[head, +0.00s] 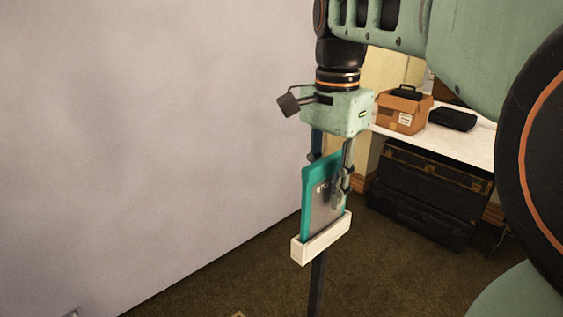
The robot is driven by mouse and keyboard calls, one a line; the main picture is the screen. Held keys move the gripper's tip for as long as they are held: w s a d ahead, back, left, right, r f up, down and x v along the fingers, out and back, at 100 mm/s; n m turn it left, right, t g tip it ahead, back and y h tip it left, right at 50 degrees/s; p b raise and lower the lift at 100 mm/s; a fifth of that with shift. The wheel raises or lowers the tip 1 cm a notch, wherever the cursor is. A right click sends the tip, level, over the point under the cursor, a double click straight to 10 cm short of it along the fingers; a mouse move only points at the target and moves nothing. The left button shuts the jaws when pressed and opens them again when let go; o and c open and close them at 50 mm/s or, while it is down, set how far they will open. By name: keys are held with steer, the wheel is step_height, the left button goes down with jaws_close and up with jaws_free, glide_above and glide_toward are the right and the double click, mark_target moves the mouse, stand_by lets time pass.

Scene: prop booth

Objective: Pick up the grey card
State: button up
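A grey card (320,213) stands upright in a white holder (321,239) on a thin black post. A teal panel (307,205) stands directly behind it and shows past its left and top edges. My gripper (327,183) points down over them with its fingers apart. The right finger is in front of the grey card's right part. The left finger passes behind the top of the teal panel, and its tip is hidden. I cannot tell whether either finger touches the card.
A plain pale wall (150,130) fills the left. At the back right, a white table (460,139) holds an orange-brown box (402,112) and a black case (452,118). Dark trunks (430,190) stand below it. Brown carpet (400,270) is clear around the post.

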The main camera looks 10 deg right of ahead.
steer(key=shift+f, duration=0.25)
stand_by(0.3)
steer(key=shift+c, duration=0.5)
jaws_close()
